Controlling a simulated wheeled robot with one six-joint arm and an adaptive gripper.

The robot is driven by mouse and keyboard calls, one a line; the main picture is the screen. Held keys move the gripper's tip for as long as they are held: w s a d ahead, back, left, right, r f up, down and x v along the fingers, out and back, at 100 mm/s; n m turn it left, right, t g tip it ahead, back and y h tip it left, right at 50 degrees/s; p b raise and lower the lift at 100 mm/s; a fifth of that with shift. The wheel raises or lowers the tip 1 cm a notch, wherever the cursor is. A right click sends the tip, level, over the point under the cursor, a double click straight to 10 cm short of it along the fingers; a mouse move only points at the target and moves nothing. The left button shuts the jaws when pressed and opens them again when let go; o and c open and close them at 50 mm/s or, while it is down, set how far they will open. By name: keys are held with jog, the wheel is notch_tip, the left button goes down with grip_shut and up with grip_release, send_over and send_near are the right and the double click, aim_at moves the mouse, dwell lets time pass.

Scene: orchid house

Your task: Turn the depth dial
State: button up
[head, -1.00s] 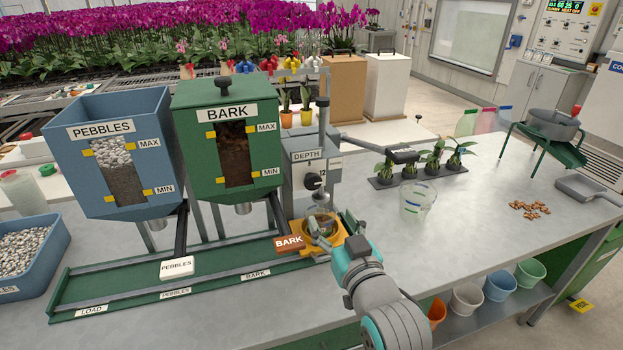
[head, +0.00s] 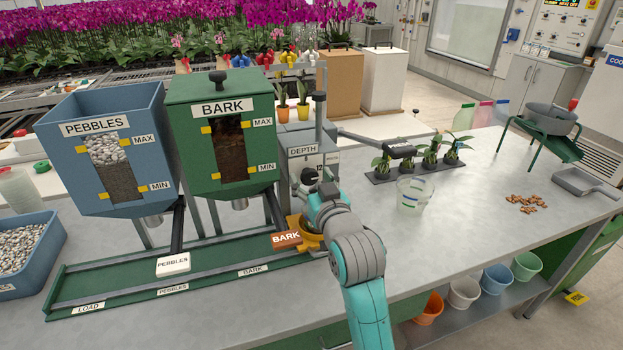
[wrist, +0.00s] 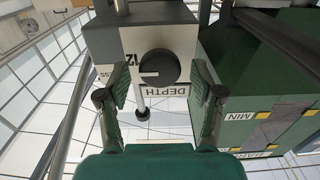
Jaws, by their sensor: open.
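The depth dial (wrist: 159,68) is a round black knob with a pale pointer line, on the front of a grey box (head: 326,158) labelled DEPTH. In the wrist view the picture is turned over, and the DEPTH label (wrist: 169,90) shows below the dial. My gripper (wrist: 160,92) is open, its two fingers on either side of the dial in that view, with nothing between the pads. Whether the fingertips reach the knob's depth is hard to tell.
The green BARK hopper (head: 221,135) stands close left of the box, with the blue PEBBLES hopper (head: 108,150) beyond. An orange pot (head: 312,240) sits below my gripper by the BARK lever (head: 286,239). A clear cup (head: 412,196) stands to the right. The right bench is mostly open.

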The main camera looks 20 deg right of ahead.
jog(key=shift+w, duration=0.2)
jog(key=shift+c, duration=0.2)
jog(key=c, duration=1.1)
jog(key=shift+o, duration=0.2)
